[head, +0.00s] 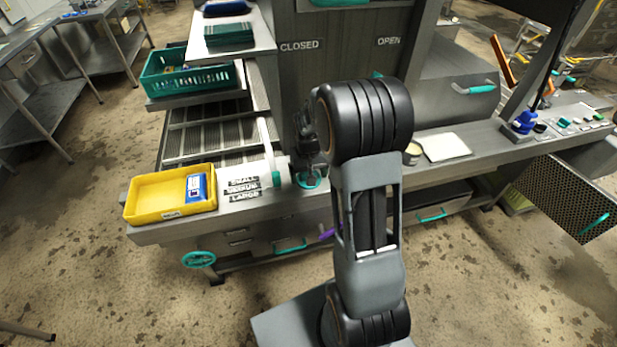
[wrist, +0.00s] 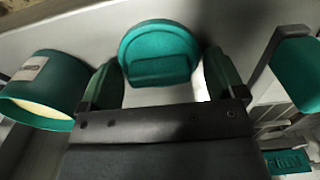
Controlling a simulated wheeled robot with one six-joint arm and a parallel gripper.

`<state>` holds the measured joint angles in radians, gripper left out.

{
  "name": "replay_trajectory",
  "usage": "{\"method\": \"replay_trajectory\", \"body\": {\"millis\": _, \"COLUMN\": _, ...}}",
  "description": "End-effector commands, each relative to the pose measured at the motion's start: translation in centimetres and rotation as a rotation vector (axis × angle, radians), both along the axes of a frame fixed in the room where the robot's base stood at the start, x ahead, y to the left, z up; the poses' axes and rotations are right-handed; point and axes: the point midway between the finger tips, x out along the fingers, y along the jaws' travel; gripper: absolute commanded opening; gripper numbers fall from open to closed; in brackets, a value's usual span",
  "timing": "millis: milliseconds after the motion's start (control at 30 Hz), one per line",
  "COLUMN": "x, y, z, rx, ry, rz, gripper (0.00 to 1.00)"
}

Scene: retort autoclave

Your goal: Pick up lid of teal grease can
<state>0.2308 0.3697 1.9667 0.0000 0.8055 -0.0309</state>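The round teal lid (wrist: 160,38), with a raised block-shaped grip across it, lies in the middle of the wrist view. My gripper (wrist: 163,82) is open, with one dark green finger on either side of the lid's raised grip. I see no firm contact. In the head view the teal lid (head: 309,181) shows partly on the counter below my gripper (head: 308,170). The teal grease can (wrist: 52,82) is left of the lid in the wrist view, open, with cream contents and a pale label. I cannot make it out in the head view.
A lever with a teal handle (wrist: 298,72) stands close right of my gripper; its handle shows left of it in the head view (head: 276,178). A yellow tray (head: 150,198) holds a blue device. A small round tin (head: 412,155) and a pale sheet (head: 443,147) lie to the right.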

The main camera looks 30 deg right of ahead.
Motion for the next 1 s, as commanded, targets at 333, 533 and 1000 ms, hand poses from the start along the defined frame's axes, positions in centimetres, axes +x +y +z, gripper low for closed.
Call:
{"method": "replay_trajectory", "body": {"millis": 333, "x": 0.0, "y": 0.0, "z": 0.0, "rx": 0.000, "ry": -0.001, "rz": 0.000, "gripper": 0.60}}
{"method": "replay_trajectory", "body": {"millis": 533, "x": 0.0, "y": 0.0, "z": 0.1, "rx": 0.000, "ry": -0.001, "rz": 0.000, "gripper": 0.60}}
{"method": "replay_trajectory", "body": {"millis": 1000, "x": -2.2, "y": -0.1, "z": 6.0, "rx": -0.001, "ry": -0.007, "rz": -0.001, "gripper": 0.60}}
